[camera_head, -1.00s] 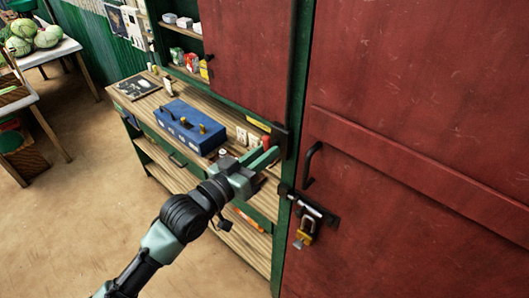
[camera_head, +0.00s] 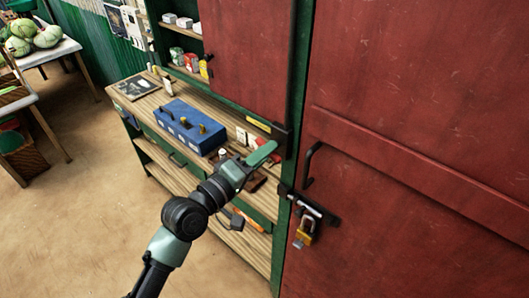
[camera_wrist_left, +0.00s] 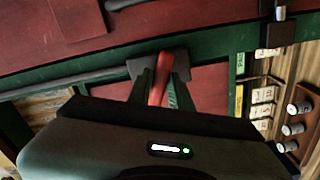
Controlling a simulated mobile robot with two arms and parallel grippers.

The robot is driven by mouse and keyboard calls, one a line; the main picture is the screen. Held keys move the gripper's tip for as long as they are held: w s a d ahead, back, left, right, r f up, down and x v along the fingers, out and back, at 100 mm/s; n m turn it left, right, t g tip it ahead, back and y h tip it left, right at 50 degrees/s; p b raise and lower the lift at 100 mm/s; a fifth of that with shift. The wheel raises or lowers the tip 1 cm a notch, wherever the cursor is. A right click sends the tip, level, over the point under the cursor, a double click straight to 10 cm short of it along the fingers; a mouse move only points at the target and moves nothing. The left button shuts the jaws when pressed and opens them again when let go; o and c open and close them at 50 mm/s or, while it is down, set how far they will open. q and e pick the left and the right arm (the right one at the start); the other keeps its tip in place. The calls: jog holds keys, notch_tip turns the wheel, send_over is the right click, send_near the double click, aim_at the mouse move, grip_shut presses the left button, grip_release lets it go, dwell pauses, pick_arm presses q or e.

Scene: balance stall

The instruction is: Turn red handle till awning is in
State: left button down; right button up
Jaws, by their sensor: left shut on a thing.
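My left gripper (camera_head: 265,152) reaches to the green post beside the red doors, where a dark bracket sits. In the left wrist view the red handle (camera_wrist_left: 158,82) stands between the two green fingers of my left gripper (camera_wrist_left: 157,92), which is shut on it. The handle's far end meets a dark grey mount. The awning is not in view. My right gripper is not in view.
A wooden counter holds a blue box (camera_head: 193,127) with knobs. The red door (camera_head: 420,120) at right has a black pull handle (camera_head: 312,163), a bolt and a brass padlock (camera_head: 306,232) close to my arm. Open floor (camera_head: 80,220) lies at left.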

pick_arm(q)
jog(key=shift+f+n, duration=0.1)
jog(key=shift+n, duration=2)
jog(key=c, duration=1.4)
grip_release()
jog(key=shift+o, duration=0.2)
jog(key=b+v, duration=0.3)
jog(key=v, duration=0.5)
jog(key=shift+w, duration=0.1)
